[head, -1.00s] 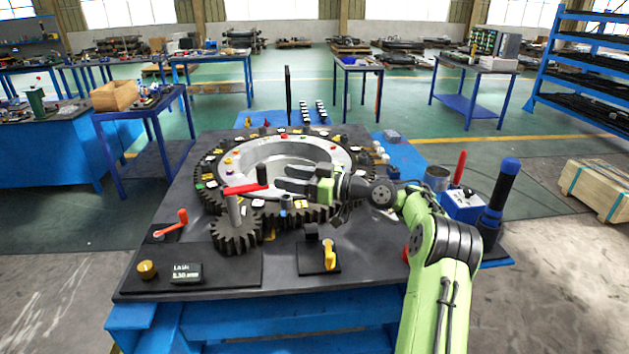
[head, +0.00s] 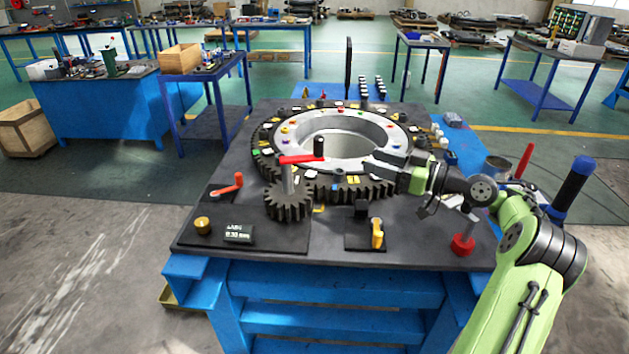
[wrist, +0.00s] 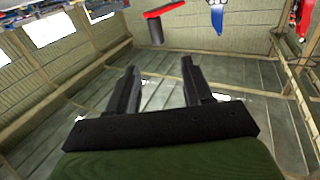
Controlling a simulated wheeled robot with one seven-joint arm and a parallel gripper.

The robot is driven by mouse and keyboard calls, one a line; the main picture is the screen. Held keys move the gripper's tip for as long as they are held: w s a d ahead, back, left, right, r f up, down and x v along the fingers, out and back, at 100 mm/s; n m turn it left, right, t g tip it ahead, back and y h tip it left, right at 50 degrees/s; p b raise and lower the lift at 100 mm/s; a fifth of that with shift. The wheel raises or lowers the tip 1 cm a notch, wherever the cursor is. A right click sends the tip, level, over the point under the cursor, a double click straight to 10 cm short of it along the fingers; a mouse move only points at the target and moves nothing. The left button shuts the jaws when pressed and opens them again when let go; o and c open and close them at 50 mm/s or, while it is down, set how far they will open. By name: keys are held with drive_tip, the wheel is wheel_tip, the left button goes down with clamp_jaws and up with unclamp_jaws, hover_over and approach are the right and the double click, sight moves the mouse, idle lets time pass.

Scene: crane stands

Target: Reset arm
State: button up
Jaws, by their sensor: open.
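My gripper (head: 384,169) is open and empty in the head view, held over the right part of the large gear ring, with its fingers pointing left. In the wrist view my gripper (wrist: 160,92) shows two dark fingers standing apart with nothing between them. My green arm reaches in from the lower right. The large dark gear ring (head: 385,187) with a pale metal inner ring lies on the black table top. A small gear (head: 288,203) stands at its front left, with a red-handled crank (head: 297,160) above it. I cannot tell how far my gripper is above the ring.
On the table front are a red lever (head: 228,186), a brass knob (head: 202,224), a small display (head: 239,233), a yellow lever (head: 377,234) and a red knob (head: 463,245). A blue-topped post (head: 572,188) stands at the right. Blue workbenches stand behind.

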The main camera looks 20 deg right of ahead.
drive_tip(key=s+a+r+m+g+h+p, duration=0.1)
drive_tip(key=s+a+r+g+h+p, duration=0.15)
drive_tip(key=a, duration=0.75)
drive_tip(key=s+a+r+m+g+h+p, duration=0.1)
drive_tip(key=a+r+g+h+p, duration=0.15)
drive_tip(key=a, duration=0.65)
drive_tip(key=s+a+r+m+g+h+p, duration=0.25)
drive_tip(key=s+h, duration=0.25)
drive_tip(key=s, duration=0.9)
drive_tip(key=s+d+f+m+h+p, duration=0.1)
drive_tip(key=s+m, duration=0.1)
drive_tip(key=s, duration=0.5)
drive_tip(key=s+d+f+m+h+p, duration=0.1)
drive_tip(key=s+f+m, duration=0.1)
drive_tip(key=s, duration=0.5)
drive_tip(key=shift+d, duration=0.4)
drive_tip(key=shift+o, duration=0.3)
